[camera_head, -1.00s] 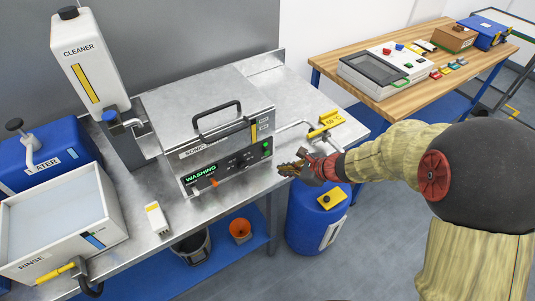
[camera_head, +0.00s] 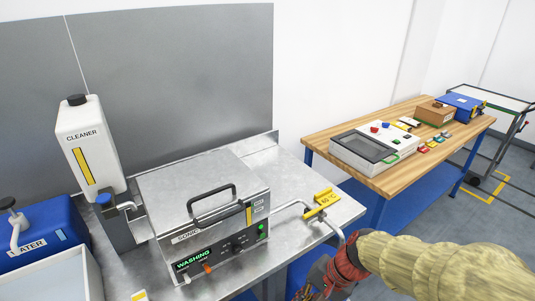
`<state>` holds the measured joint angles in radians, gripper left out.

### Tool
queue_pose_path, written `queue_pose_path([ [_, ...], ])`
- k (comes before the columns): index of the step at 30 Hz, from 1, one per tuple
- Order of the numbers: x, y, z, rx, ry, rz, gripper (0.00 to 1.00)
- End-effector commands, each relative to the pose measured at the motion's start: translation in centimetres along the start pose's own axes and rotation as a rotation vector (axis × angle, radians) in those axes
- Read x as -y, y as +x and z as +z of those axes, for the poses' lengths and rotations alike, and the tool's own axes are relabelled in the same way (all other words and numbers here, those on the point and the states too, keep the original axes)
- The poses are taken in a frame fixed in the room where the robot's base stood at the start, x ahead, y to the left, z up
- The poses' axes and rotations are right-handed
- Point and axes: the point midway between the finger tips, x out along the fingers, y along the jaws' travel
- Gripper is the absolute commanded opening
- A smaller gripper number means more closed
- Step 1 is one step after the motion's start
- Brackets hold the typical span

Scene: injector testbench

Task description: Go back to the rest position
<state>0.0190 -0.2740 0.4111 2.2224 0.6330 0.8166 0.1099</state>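My gripper (camera_head: 318,291) is at the bottom edge of the head view, right of the steel bench front, and is partly cut off by the frame. Its finger opening is too small and cropped to read. My arm in its tan sleeve reaches in from the lower right. The sonic washer (camera_head: 205,215) stands on the steel bench with its lid down, and its display reads WASHING. My gripper is apart from the washer, to its lower right.
The cleaner bottle (camera_head: 88,150) stands behind the washer's left side. A blue water container (camera_head: 40,235) and a rinse tank (camera_head: 55,280) are at the left. A yellow-handled valve (camera_head: 322,203) sits at the bench's right. A wooden table (camera_head: 400,180) holds a control box (camera_head: 365,152).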

Motion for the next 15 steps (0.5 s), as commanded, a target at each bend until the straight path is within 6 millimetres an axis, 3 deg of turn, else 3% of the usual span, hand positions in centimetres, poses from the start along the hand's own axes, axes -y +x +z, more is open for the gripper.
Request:
queue_pose_path([
  [3, -3.0, -5.2, 1.7, -0.098, -0.281, 0.124, 0.0],
  [9, -7.2, -13.3, 2.9, -0.303, -0.584, 0.313, 0.0],
  [15, -7.0, -18.4, 4.0, -0.476, -0.66, 0.327, 0.0],
])
